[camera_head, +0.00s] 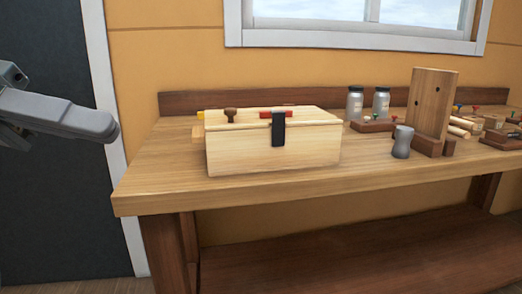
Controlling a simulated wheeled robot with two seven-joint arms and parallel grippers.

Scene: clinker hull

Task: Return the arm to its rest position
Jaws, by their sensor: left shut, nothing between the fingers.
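My left arm comes in from the left edge, in front of the dark door. My left gripper (108,127) is grey, shut and empty, in the air left of the workbench (150,200). It is apart from the bench and from everything on it. My right gripper is not in view.
On the bench stands a pale wooden box (265,150) with a black latch (278,129). To its right are two jars (355,104), a grey cup (402,142), an upright wooden block (432,103) and several small items. Bare bench top lies in front.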

